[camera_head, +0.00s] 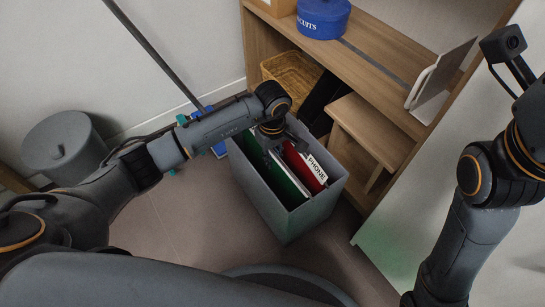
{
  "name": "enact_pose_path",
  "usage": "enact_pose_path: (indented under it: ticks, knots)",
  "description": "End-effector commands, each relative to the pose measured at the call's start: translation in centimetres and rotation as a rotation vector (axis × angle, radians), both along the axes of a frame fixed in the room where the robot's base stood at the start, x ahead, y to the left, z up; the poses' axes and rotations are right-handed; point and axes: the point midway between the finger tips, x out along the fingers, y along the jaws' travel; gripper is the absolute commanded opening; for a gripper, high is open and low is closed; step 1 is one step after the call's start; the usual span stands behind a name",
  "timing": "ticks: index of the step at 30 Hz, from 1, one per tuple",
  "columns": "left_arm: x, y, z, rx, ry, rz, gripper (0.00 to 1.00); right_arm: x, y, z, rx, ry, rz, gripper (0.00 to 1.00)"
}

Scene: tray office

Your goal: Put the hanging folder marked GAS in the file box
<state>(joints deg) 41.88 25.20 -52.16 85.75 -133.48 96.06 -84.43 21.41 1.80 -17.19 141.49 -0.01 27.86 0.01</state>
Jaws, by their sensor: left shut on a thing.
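The grey file box (262,203) stands on the floor near the middle, open at the top. A red folder (303,171) with a white tab reading PHONE is in it on the right. A green folder (288,188) with a white edge is on the left inside the box. Its label is not readable. My left gripper (274,152) points down over the back of the box, shut on the green folder as far as I can see. The fingertips are partly hidden by the gripper body. My right arm is at the right edge, its fingers out of view.
A wooden shelf (372,127) stands close behind and right of the box, with a wicker basket (291,72), a blue tin (322,20) and a white upright panel (440,80). A grey bin (64,148) stands at left. The floor in front of the box is free.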

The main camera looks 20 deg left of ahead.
Motion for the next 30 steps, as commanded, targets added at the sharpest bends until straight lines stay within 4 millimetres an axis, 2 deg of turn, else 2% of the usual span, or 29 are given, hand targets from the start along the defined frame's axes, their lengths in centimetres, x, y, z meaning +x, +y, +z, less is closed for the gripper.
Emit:
enact_pose_path:
  ticks: [1, 2, 5, 17, 20, 30]
  knots:
    - [0.0, 0.0, -0.2, 0.0, -0.001, 0.0, 0.0, -0.1, 0.0, -0.1, 0.0, -0.004, 0.0, 0.33]
    - [0.0, 0.0, -0.3, 0.001, -0.001, 0.001, 0.18, -0.2, 0.0, 0.0, -0.001, -0.008, -0.001, 0.33]
    - [0.0, 0.0, -0.2, 0.0, 0.0, 0.001, 0.39, -0.2, 0.0, 0.1, -0.001, -0.008, -0.001, 0.33]
    - [0.0, 0.0, 0.4, 0.0, 0.0, 0.0, 0.39, -0.3, 0.0, 0.5, 0.0, -0.011, 0.001, 0.33]
    - [0.1, 0.1, 1.8, 0.001, -0.002, 0.0, 0.39, 0.6, -0.1, 0.2, 0.003, 0.027, 0.001, 0.33]
    - [0.1, 0.1, 8.7, 0.001, -0.003, 0.0, 0.39, 2.6, -0.3, -1.5, 0.01, 0.15, 0.007, 0.33]
